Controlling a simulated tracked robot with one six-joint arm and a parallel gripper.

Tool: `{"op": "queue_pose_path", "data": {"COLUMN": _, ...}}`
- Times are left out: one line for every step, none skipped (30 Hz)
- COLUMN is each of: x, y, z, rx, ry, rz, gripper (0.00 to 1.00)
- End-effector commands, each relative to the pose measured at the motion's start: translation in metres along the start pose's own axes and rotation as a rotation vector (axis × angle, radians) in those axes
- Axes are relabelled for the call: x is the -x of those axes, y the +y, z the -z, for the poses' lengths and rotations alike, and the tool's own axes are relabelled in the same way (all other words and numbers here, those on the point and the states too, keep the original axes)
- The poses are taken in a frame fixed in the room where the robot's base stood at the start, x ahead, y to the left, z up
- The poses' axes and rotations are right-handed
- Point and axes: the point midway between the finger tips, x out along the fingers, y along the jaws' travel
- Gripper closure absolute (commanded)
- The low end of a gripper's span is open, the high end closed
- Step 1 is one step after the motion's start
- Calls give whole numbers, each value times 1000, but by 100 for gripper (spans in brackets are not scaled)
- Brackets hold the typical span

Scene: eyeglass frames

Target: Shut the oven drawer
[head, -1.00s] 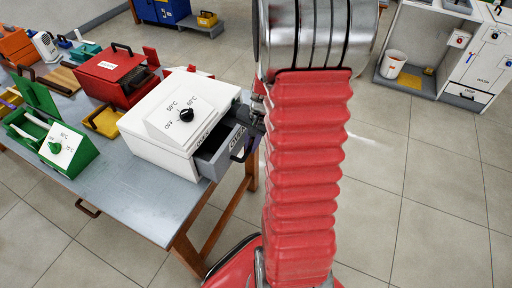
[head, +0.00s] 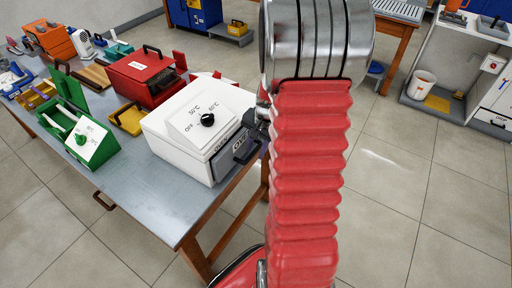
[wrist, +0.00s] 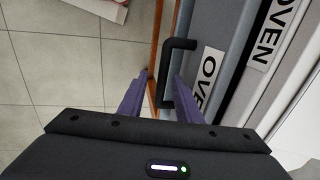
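The white oven (head: 180,145) with a dial on its sloped top stands at the table's right end. Its grey drawer (head: 228,162) now sits almost flush with the oven body; I cannot tell whether it is fully in. The drawer's dark handle (head: 246,150) faces right. In the wrist view, the handle (wrist: 168,75) lies between the purple fingers of my gripper (wrist: 160,92), closer to the right finger. The fingers are apart. The drawer front (wrist: 208,75) with an OVEN label is right of them. In the head view my arm hides most of the gripper.
The oven stands on a grey metal table (head: 135,190) with wooden legs. A red box (head: 140,75), a yellow tray (head: 128,118) and a green box (head: 80,130) stand left of it. Tiled floor (head: 405,180) right of the table is clear.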

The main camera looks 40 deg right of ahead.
Motion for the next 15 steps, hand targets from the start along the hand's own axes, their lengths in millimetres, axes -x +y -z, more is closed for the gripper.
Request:
{"op": "queue_pose_path", "data": {"x": 0, "y": 0, "z": 0, "rx": 0, "ry": -1, "rz": 0, "gripper": 69}}
{"op": "queue_pose_path", "data": {"x": 0, "y": 0, "z": 0, "rx": 0, "ry": -1, "rz": 0, "gripper": 69}}
{"op": "queue_pose_path", "data": {"x": 0, "y": 0, "z": 0, "rx": 0, "ry": -1, "rz": 0, "gripper": 69}}
{"op": "queue_pose_path", "data": {"x": 1, "y": 0, "z": 0, "rx": 0, "ry": -1, "rz": 0, "gripper": 69}}
{"op": "queue_pose_path", "data": {"x": 2, "y": 0, "z": 0, "rx": 0, "ry": 0, "rz": 0, "gripper": 69}}
{"op": "queue_pose_path", "data": {"x": 4, "y": 0, "z": 0, "rx": 0, "ry": 0, "rz": 0, "gripper": 69}}
{"op": "queue_pose_path", "data": {"x": 5, "y": 0, "z": 0, "rx": 0, "ry": 0, "rz": 0, "gripper": 69}}
{"op": "queue_pose_path", "data": {"x": 7, "y": 0, "z": 0, "rx": 1, "ry": 0, "rz": 0, "gripper": 69}}
{"op": "queue_pose_path", "data": {"x": 10, "y": 0, "z": 0, "rx": 1, "ry": 0, "rz": 0, "gripper": 69}}
{"op": "queue_pose_path", "data": {"x": 13, "y": 0, "z": 0, "rx": 1, "ry": 0, "rz": 0, "gripper": 69}}
{"op": "queue_pose_path", "data": {"x": 17, "y": 0, "z": 0, "rx": 1, "ry": 1, "rz": 1, "gripper": 69}}
{"op": "queue_pose_path", "data": {"x": 22, "y": 0, "z": 0, "rx": 1, "ry": 2, "rz": 2, "gripper": 69}}
{"op": "queue_pose_path", "data": {"x": 26, "y": 0, "z": 0, "rx": 1, "ry": 1, "rz": 1, "gripper": 69}}
{"op": "queue_pose_path", "data": {"x": 30, "y": 0, "z": 0, "rx": 0, "ry": 1, "rz": 1, "gripper": 69}}
{"op": "queue_pose_path", "data": {"x": 36, "y": -1, "z": 1, "rx": 0, "ry": 3, "rz": 2, "gripper": 69}}
